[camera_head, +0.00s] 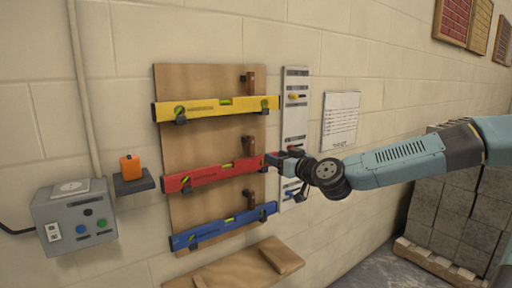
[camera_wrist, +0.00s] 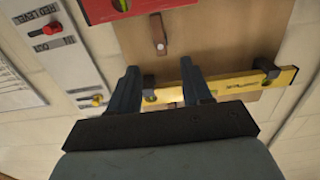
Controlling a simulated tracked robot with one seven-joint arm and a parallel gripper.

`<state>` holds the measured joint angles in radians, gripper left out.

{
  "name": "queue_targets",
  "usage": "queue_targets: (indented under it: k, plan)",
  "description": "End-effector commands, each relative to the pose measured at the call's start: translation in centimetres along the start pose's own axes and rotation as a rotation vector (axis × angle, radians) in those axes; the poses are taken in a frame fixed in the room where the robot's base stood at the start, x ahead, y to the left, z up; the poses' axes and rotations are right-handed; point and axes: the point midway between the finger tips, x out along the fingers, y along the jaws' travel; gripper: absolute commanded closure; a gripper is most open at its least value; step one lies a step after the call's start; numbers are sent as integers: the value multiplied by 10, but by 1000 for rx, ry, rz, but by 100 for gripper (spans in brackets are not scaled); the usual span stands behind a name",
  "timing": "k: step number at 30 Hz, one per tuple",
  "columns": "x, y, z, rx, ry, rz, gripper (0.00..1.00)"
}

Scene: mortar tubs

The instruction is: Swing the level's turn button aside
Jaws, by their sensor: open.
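Three levels hang on a brown wooden board: yellow (camera_head: 215,108), red (camera_head: 210,175) and blue (camera_head: 222,228). Brown turn buttons stand upright above them: the top one (camera_head: 250,82), the middle one (camera_head: 248,145) and the lowest one (camera_head: 248,196). The wrist view is upside down and shows the middle button (camera_wrist: 159,34) between the red level (camera_wrist: 130,8) and the yellow level (camera_wrist: 235,85). My gripper (camera_head: 272,160) is in front of the red level's right end; in the wrist view its fingers (camera_wrist: 160,72) are apart with nothing held. I cannot tell its distance from the board.
A white strip (camera_head: 297,77) with coloured knobs and labels stands right of the board. A paper sheet (camera_head: 340,115) hangs beyond it. A grey control box (camera_head: 75,220) and a small shelf (camera_head: 133,184) with an orange item are at left. A wooden ledge (camera_head: 225,274) is below.

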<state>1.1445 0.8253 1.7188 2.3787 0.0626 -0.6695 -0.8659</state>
Motion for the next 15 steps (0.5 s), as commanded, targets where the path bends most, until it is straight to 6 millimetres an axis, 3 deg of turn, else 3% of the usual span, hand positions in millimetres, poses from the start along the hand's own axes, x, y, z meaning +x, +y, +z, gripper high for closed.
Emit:
queue_targets:
  k: [5,15]
  plan:
    - [4,3,-6,4,19,8,51]
    - [41,3,-6,5,17,6,51]
